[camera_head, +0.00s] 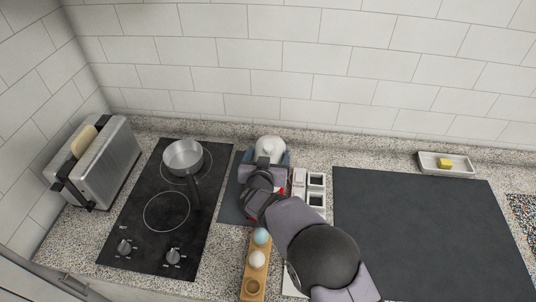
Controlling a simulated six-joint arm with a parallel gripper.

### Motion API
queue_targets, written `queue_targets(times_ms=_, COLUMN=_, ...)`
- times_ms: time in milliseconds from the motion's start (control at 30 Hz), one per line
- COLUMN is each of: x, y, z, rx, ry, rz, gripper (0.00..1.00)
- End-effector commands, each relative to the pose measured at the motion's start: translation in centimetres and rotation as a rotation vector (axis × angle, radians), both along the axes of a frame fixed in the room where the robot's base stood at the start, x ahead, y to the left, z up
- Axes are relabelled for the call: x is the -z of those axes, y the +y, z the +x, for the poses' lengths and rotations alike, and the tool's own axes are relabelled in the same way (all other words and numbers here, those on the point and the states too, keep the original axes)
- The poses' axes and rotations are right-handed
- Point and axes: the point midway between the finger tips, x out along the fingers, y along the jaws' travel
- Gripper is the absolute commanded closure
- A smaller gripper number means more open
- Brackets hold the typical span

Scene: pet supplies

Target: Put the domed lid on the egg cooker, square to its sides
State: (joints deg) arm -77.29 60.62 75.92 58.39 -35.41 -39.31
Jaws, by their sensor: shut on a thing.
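The domed lid (270,146) is a pale, rounded piece at the back of the counter, just beyond my gripper (266,163). My gripper is shut on the lid, though the arm hides most of the fingers and the contact. Bluish parts (287,158) show beside and below the lid; they look like the egg cooker, but I cannot tell for sure. The arm covers most of that area, so whether the lid touches the cooker and how square it sits cannot be seen.
A dark mat (232,205) lies under this area. Left are a black hob (140,229) with a saucepan (183,157), and a toaster (105,160). A wooden egg holder (247,276) stands in front. Small white containers (316,180) are close right, beside a wide, clear dark board (420,230).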

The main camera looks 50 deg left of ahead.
Motion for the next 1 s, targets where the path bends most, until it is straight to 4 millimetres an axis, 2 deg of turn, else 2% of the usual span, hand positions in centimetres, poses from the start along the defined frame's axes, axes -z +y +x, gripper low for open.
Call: queue_targets(times_ms=1000, x=0.49, y=0.04, z=0.02, rx=0.000, ry=-0.001, rz=0.001, gripper=0.47)
